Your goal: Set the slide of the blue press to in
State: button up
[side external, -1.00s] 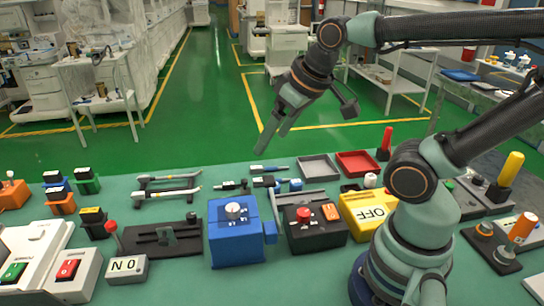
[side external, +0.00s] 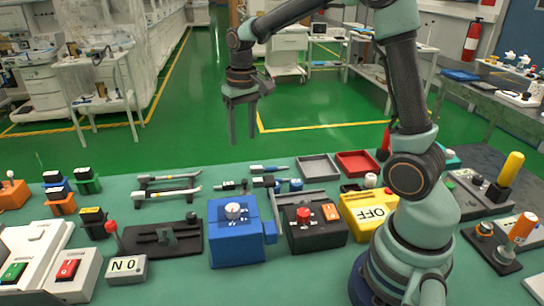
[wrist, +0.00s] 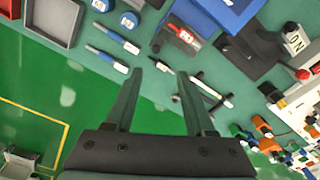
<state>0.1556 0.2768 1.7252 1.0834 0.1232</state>
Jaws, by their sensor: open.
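The blue press (side external: 236,240) is a blue box at the middle front of the green table, with a white round knob (side external: 234,210) on top and a blue part (side external: 270,232) sticking out on its right side. I cannot tell which part is its slide, or how it is set. Part of a blue body, likely the press (wrist: 232,10), shows at the top of the wrist view. My gripper (side external: 242,140) points down, open and empty, behind and above the press and apart from it. Its two spread fingers (wrist: 160,75) show in the wrist view.
A black box with a red knob (side external: 303,214) stands close right of the press, then a yellow OFF box (side external: 368,212). A black slotted base (side external: 150,240) is to the left. Tools, a grey tray (side external: 318,168) and a red tray (side external: 357,164) lie behind.

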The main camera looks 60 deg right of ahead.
aim_at(244, 181)
jog(key=shift+g, duration=0.3)
jog(key=f, duration=0.5)
jog(key=w+f, duration=0.1)
jog(key=f, duration=0.3)
jog(key=d+f, duration=0.1)
jog(key=f, duration=0.4)
jog(key=shift+w+f, duration=0.15)
jog(key=shift+f, duration=0.15)
grip_shut()
jog(key=shift+r, duration=0.1)
dwell(0.6)
